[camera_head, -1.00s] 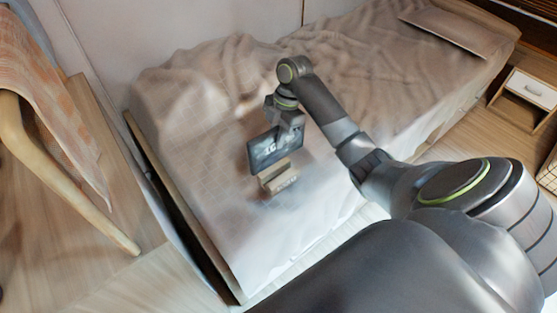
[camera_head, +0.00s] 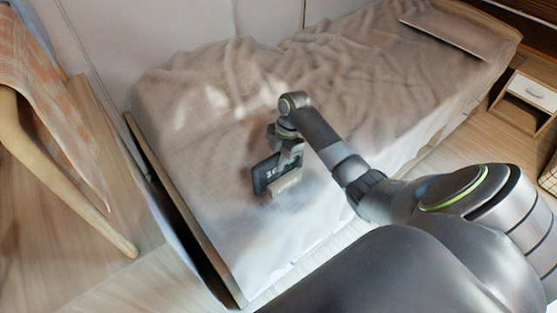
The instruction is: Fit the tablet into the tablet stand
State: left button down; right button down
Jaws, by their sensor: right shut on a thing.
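The dark tablet (camera_head: 264,172) is in the head view, on the near part of the bed. My right gripper (camera_head: 288,158) is shut on the tablet and holds it from its upper right side. The small light-brown tablet stand (camera_head: 286,182) is on the bed sheet, just in front of the tablet's lower right part. The tablet's lower edge is low, at the stand, and partly hidden behind it. I cannot tell whether the tablet sits in the stand's slot. My left gripper is not in view.
The bed (camera_head: 215,215) has a rumpled beige cover and free room around the stand. A wooden board edges its left end. A wooden chair (camera_head: 70,195) with an orange cloth stands at left. A nightstand (camera_head: 530,92) is at the far right.

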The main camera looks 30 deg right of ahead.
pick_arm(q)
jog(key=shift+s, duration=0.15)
pick_arm(e)
jog(key=c, duration=1.4)
grip_release()
jog(key=shift+o, duration=0.2)
jog(key=v, duration=1.1)
jog(key=shift+d+r+p, duration=0.1)
jog(key=shift+r+p, duration=0.15)
jog(key=shift+p, duration=0.1)
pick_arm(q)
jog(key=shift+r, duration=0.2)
pick_arm(e)
jog(key=shift+d+r, duration=0.1)
jog(key=shift+r, duration=0.2)
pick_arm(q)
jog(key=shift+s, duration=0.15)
pick_arm(e)
jog(key=shift+f, duration=0.1)
